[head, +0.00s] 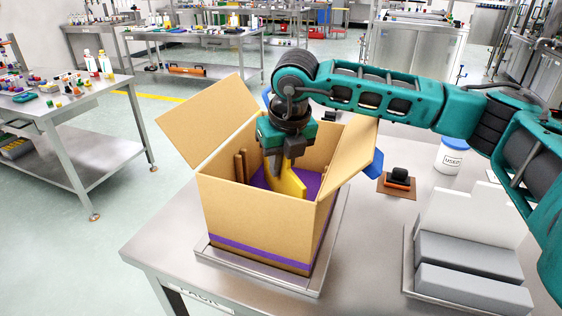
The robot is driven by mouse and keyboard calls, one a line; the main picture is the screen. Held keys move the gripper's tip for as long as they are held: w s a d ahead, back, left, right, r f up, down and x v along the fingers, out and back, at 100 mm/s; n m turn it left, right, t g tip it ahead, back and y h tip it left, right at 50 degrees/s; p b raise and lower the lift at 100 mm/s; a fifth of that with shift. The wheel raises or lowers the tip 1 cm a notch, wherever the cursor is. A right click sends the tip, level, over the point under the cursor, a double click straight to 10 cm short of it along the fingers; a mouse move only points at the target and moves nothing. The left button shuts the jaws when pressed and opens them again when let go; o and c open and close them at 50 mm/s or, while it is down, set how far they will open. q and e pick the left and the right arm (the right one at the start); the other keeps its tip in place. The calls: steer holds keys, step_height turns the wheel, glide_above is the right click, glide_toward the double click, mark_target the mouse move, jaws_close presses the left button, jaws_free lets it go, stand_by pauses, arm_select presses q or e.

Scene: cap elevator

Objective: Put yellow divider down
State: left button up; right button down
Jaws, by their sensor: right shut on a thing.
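The yellow divider (291,181) is inside an open cardboard box (255,217) that has a purple stripe. My right gripper (281,172) reaches down into the box from above and is shut on the divider. The divider's lower part is hidden behind the box's front wall, so I cannot tell whether it touches the bottom. Purple lining (313,184) shows inside the box, and brown upright pieces (241,165) stand at its left inner side. My left gripper is not in view.
The box stands on a metal tray (321,278) on the table (152,246), flaps spread outward. To the right are a small black-and-orange item (398,178), a white "USED" jar (450,157) and a tray of grey blocks (470,257). The table's front left corner is clear.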

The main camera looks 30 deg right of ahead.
steer(key=c, duration=1.1)
jaws_free()
steer(key=shift+f, duration=0.1)
steer(key=shift+r, duration=0.35)
steer(key=v, duration=1.1)
steer(key=shift+s+r, duration=0.1)
steer(key=shift+r, duration=0.2)
